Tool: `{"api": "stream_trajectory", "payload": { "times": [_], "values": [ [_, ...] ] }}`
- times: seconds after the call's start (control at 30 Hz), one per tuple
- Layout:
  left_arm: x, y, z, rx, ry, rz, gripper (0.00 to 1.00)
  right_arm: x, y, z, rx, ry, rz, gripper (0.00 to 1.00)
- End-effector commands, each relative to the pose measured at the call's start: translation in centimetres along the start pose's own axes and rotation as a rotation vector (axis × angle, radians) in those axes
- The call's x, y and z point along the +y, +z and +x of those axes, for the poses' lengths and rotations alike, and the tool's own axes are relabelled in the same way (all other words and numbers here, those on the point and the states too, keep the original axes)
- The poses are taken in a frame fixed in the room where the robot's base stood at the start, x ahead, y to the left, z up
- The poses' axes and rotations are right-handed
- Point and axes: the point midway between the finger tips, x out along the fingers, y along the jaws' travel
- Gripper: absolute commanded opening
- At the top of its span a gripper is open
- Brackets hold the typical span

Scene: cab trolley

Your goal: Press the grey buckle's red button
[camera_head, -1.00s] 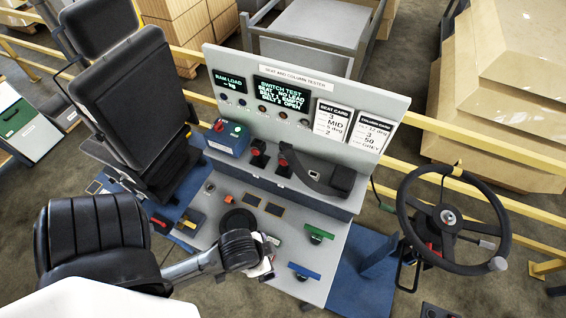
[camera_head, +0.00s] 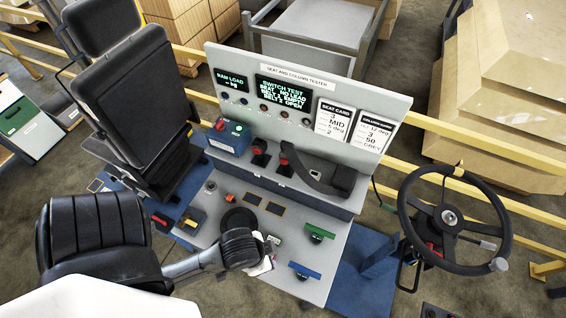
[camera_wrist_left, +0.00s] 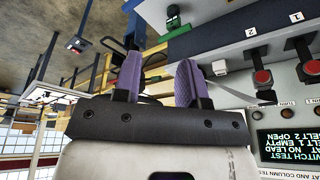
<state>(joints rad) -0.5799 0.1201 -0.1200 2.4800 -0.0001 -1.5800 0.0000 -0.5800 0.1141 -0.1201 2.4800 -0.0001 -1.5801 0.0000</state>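Two buckles with red buttons stand on the ledge below the tester screen: a left one (camera_head: 260,153) and a right one (camera_head: 286,160). In the wrist view, upside down, the one labelled 1 (camera_wrist_left: 311,69) and the one labelled 2 (camera_wrist_left: 262,76) show at the right. Their bodies look dark or grey; I cannot tell for sure which is the grey one. My left gripper (camera_wrist_left: 158,65) has two purple fingers apart with nothing between them. It hangs over the lower panel, apart from both buckles. In the head view my wrist mostly hides it. My right gripper is not in view.
The tester board (camera_head: 300,90) rises behind the buckles. Green (camera_head: 318,232) and blue (camera_head: 304,271) handles stick up from the lower panel. A steering wheel (camera_head: 502,215) is at right.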

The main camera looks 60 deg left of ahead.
Motion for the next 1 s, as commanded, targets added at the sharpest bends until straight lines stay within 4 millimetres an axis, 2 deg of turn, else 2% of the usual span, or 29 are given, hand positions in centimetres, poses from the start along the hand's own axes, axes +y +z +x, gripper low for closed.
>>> {"api": "stream_trajectory", "payload": {
  "times": [0.03,0.4,1.0],
  "values": [
    [0.00,0.00,0.00,0.000,0.000,0.000,0.33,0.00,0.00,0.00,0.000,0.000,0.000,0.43],
    [0.00,0.00,0.00,0.000,0.000,0.000,0.00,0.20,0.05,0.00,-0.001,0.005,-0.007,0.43],
    [0.00,0.01,0.00,0.000,0.000,0.000,0.00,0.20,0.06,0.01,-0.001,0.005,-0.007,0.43]
  ]
}}
